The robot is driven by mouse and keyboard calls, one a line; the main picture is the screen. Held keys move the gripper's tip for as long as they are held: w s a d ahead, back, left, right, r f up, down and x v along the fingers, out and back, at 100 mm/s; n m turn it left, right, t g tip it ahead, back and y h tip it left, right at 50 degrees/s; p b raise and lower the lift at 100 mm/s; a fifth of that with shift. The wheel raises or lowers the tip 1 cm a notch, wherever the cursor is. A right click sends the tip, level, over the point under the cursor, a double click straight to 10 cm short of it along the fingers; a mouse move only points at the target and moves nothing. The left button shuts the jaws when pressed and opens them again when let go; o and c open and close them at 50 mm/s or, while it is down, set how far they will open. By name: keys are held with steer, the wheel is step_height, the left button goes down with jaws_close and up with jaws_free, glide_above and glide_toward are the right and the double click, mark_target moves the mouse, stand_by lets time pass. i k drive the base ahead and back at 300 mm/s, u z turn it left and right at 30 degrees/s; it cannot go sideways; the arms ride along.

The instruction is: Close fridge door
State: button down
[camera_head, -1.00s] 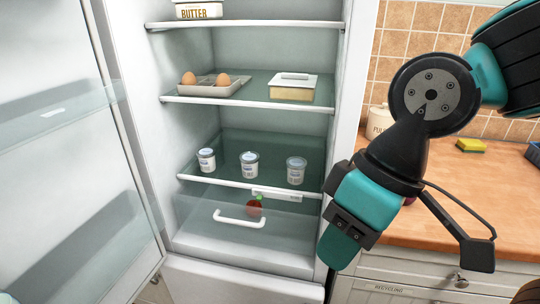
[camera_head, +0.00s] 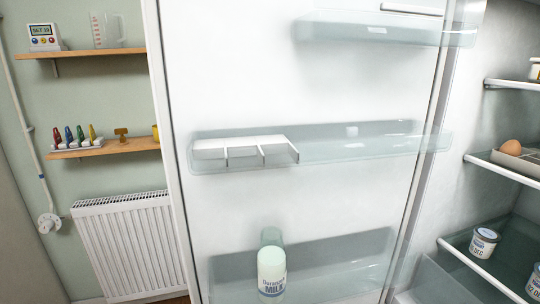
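The fridge door (camera_head: 310,90) stands open and fills the middle of the head view, its inner side facing me. It carries clear door shelves, a white divided tray (camera_head: 243,150) on the middle one and a milk bottle (camera_head: 271,270) on the lowest. The door's hinge side is at the right, beside the fridge interior (camera_head: 450,165). Its free edge (camera_head: 172,130) is at the left. The outer side of the door is hidden. My gripper is out of view.
Inside the fridge at right are an egg tray (camera_head: 515,162) and a yogurt pot (camera_head: 484,243). Left of the door are a white radiator (camera_head: 132,245) and two wooden wall shelves, the upper (camera_head: 85,52) holding a timer and a jug, the lower (camera_head: 105,148) small coloured items.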

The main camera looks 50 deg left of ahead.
mark_target(305, 120)
steer(key=z, duration=1.9)
steer(key=k, duration=2.15)
steer(key=u, duration=2.65)
steer(key=i, duration=0.5)
steer(key=u, duration=0.1)
